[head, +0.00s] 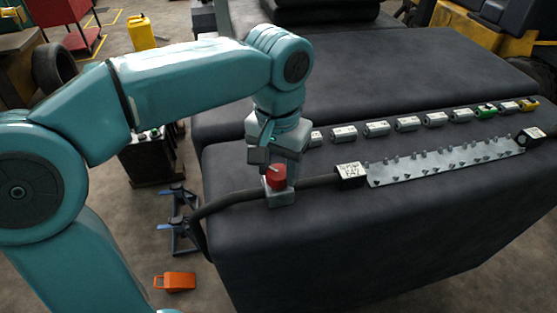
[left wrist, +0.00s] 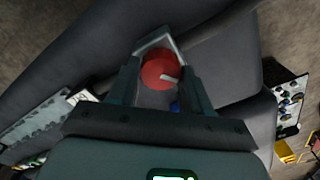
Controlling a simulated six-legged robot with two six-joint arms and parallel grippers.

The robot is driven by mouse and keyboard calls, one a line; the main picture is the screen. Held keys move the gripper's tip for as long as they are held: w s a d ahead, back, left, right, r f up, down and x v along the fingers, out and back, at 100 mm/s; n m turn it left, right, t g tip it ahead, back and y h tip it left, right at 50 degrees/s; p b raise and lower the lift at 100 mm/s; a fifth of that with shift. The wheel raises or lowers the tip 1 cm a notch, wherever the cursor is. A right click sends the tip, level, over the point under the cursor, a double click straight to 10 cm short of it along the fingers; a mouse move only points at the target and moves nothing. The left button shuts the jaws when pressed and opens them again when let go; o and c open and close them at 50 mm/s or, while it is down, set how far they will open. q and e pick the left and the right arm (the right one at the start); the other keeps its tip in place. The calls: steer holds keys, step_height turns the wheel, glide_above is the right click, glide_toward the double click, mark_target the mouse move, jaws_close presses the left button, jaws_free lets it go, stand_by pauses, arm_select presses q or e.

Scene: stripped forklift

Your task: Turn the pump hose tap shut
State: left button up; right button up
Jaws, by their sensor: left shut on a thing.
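The pump hose tap is a red round knob (head: 277,175) on a small grey block (head: 280,196), set in the black hose (head: 235,199) along the left part of the dark padded surface. My left gripper (head: 268,160) comes down from above and is shut on the red knob. In the left wrist view the knob (left wrist: 157,70) sits between the two fingers, with a pale pointer mark at its lower right. The fingers partly hide the block there. My right gripper is in neither view.
A labelled block (head: 350,174) and a metal strip with several studs (head: 445,162) lie right of the tap. Behind them is a row of small cylinders (head: 376,129). An orange object (head: 175,281) is on the floor at left. The front of the dark surface is clear.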

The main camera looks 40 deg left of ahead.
arm_select(q)
steer(key=m, duration=0.2)
steer(key=m+p, duration=0.1)
steer(key=m, duration=0.1)
steer(key=shift+r+m, duration=0.2)
steer(key=shift+m, duration=0.1)
steer(key=shift+m+p, duration=0.3)
steer(key=shift+m, duration=1.3)
steer(key=o, duration=0.8)
steer(key=shift+c, duration=0.2)
steer(key=o, duration=0.3)
steer(key=shift+s, duration=0.2)
steer(key=shift+f, duration=0.1)
